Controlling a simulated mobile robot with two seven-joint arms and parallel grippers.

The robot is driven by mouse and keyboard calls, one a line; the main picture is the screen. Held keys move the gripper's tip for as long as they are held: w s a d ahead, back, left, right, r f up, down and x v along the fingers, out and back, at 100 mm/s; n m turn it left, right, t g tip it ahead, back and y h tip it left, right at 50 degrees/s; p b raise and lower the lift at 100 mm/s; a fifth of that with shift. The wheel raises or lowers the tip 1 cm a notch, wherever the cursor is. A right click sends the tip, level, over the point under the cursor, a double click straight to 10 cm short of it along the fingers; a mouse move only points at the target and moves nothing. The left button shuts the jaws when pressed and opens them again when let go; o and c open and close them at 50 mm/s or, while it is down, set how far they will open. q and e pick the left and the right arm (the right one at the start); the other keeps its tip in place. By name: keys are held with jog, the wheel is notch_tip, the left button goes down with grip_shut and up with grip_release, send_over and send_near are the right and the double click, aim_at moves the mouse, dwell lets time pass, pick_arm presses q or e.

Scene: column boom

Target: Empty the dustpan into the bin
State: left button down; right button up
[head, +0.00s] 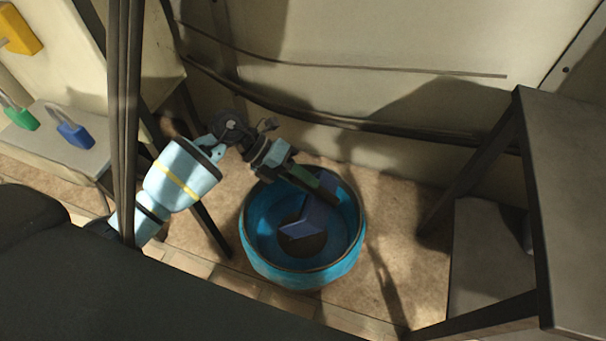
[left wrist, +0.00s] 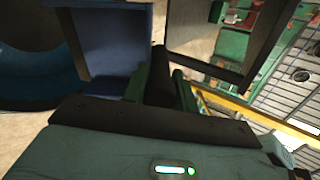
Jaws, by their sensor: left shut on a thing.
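A round blue bin (head: 259,257) with a brownish rim stands on the floor in the middle of the head view. My left gripper (head: 324,187) reaches in from the left, above the bin's back rim, and is shut on the blue dustpan. The dustpan (head: 312,220) appears tilted over the bin's opening. In the left wrist view, the dustpan (left wrist: 112,38) lies beyond the green fingers (left wrist: 165,85), and the bin (left wrist: 30,88) shows at left. A dark patch lies at the bin's bottom; I cannot tell if it is debris or shadow. My right gripper is out of view.
A dark-framed table (head: 575,190) stands at right, with a grey box-like shape (head: 485,255) beneath it. Green and blue padlocks (head: 72,132) show at far left. Dark cables sag along the pale wall behind the bin. Tan floor is clear right of the bin.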

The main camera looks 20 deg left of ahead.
pick_arm(q)
jog(key=shift+d+r, duration=0.1)
jog(key=shift+d, duration=0.25)
jog(key=shift+d+y+p, duration=0.65)
jog(key=shift+d+y, duration=0.05)
jog(key=shift+d, duration=0.15)
jog(key=shift+w+d+r+p, duration=0.1)
jog(key=shift+d+r+p, duration=0.05)
jog(key=shift+r+p, duration=0.4)
jog(key=shift+d+r+p, duration=0.1)
jog(key=shift+r+p, duration=0.2)
jog(key=shift+r, duration=0.3)
jog(key=shift+d+r+y+p, duration=0.2)
jog(key=shift+d+y+p, duration=0.15)
jog(key=shift+y, duration=0.05)
jog(key=d+y+p, duration=0.2)
jog(key=d, duration=0.1)
jog(key=d+f+y+p, duration=0.1)
jog(key=d, duration=0.1)
jog(key=d+f+y+b, duration=0.1)
jog(key=d+f+y, duration=0.3)
jog(key=d+y, duration=0.1)
jog(key=shift+d+y, duration=0.35)
jog(key=shift+y, duration=0.05)
